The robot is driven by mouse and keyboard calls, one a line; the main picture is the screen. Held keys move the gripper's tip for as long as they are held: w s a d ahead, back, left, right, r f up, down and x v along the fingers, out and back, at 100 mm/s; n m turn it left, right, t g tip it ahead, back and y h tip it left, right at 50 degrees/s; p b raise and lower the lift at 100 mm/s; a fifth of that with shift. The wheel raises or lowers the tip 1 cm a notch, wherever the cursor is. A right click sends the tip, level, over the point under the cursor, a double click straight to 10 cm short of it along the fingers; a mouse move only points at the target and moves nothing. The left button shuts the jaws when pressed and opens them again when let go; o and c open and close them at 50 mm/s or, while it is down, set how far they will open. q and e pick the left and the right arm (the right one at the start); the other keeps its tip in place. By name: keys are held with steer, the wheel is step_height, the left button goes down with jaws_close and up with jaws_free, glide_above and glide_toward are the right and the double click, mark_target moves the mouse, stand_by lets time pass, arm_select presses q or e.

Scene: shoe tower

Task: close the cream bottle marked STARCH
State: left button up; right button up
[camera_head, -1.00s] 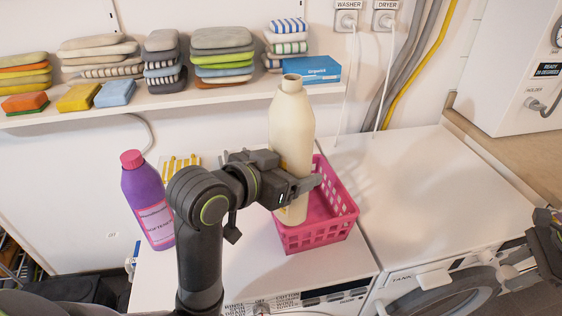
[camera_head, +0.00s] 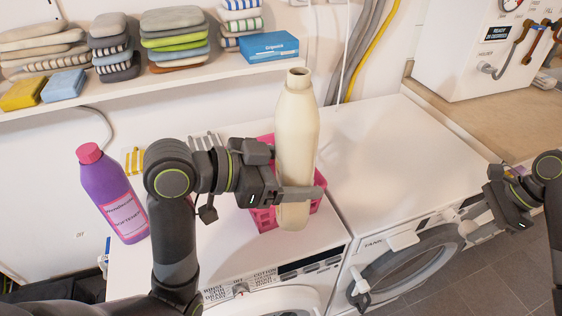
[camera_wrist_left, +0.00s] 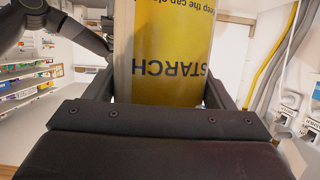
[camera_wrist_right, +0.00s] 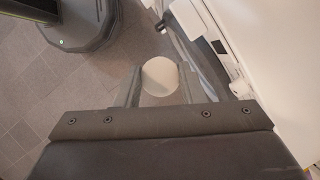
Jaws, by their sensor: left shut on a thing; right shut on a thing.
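The cream bottle (camera_head: 297,130) is upright, with its open, uncapped mouth at the top. My left gripper (camera_head: 290,192) is shut around its lower part and holds it in front of the pink basket. In the left wrist view the bottle's yellow label (camera_wrist_left: 172,50) reads STARCH upside down between the fingers. My right gripper (camera_head: 482,230) is at the far right, well apart from the bottle. In the right wrist view it is shut on a pale round cap (camera_wrist_right: 160,76), seen end-on over the floor. The cap is hard to make out in the head view.
The pink basket (camera_head: 262,220) stands on the white washer behind the bottle. A purple softener bottle (camera_head: 112,195) with a pink cap stands at left. The dryer top (camera_head: 400,160) is clear. A shelf (camera_head: 150,98) with folded cloths and a blue box (camera_head: 269,47) runs behind.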

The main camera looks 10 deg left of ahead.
arm_select(q)
steer(key=shift+s+d+r+m+g+h, duration=0.1)
steer(key=shift+s+d+m+g+h, duration=0.25)
steer(key=shift+d+m+g, duration=0.25)
